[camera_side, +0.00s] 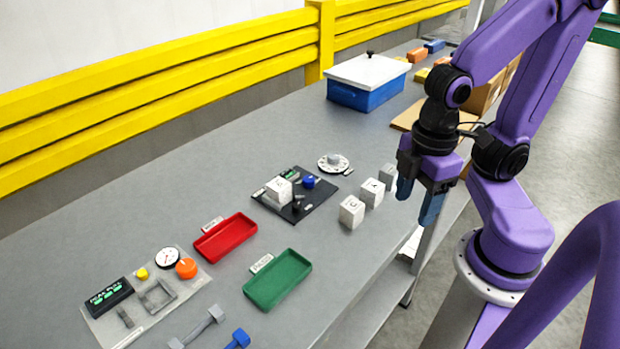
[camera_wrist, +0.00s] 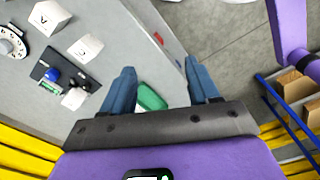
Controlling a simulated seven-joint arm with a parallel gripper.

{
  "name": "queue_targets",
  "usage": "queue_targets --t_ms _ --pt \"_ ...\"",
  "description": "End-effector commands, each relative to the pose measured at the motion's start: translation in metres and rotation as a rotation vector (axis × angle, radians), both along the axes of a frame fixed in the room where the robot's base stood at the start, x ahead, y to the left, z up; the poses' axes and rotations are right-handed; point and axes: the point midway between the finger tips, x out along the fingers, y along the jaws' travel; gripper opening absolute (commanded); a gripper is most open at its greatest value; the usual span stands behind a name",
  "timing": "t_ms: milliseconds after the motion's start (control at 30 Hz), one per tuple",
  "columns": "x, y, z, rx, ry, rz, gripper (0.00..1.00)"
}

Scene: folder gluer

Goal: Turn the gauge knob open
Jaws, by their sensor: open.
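The gauge (camera_side: 167,258) is a white round dial with a needle, on a light grey panel (camera_side: 205,284) at the lower left of the side view. An orange knob (camera_side: 186,268) stands right beside the gauge on that panel. My gripper (camera_side: 418,198) is open and empty, pointing down near the table's right edge, far from the panel. In the wrist view its two blue fingers (camera_wrist: 160,70) are spread apart with nothing held between them. I cannot make out the gauge or the orange knob in the wrist view.
A red tray (camera_side: 226,239) and a green tray (camera_side: 278,281) lie between panel and gripper. White lettered blocks (camera_side: 352,211), a black board (camera_side: 296,207) with a blue knob (camera_side: 309,182), and a white dial (camera_side: 333,163) are nearer. A yellow rail (camera_side: 200,75) runs behind.

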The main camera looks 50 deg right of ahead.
Motion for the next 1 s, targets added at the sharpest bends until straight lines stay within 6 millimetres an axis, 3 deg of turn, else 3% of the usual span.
queue_targets --t_ms 167,400,567,767,1000 --pt "0.020 0.010 0.006 -0.012 0.019 -0.110 0.60" --pt "0.093 0.030 0.021 -0.047 0.088 -0.461 0.60" --pt "0.148 0.031 0.026 -0.064 0.141 -0.704 0.60" --pt "0.219 0.014 0.026 -0.080 0.214 -1.002 0.60" --pt "0.296 -0.032 0.016 -0.089 0.312 -1.347 0.60"
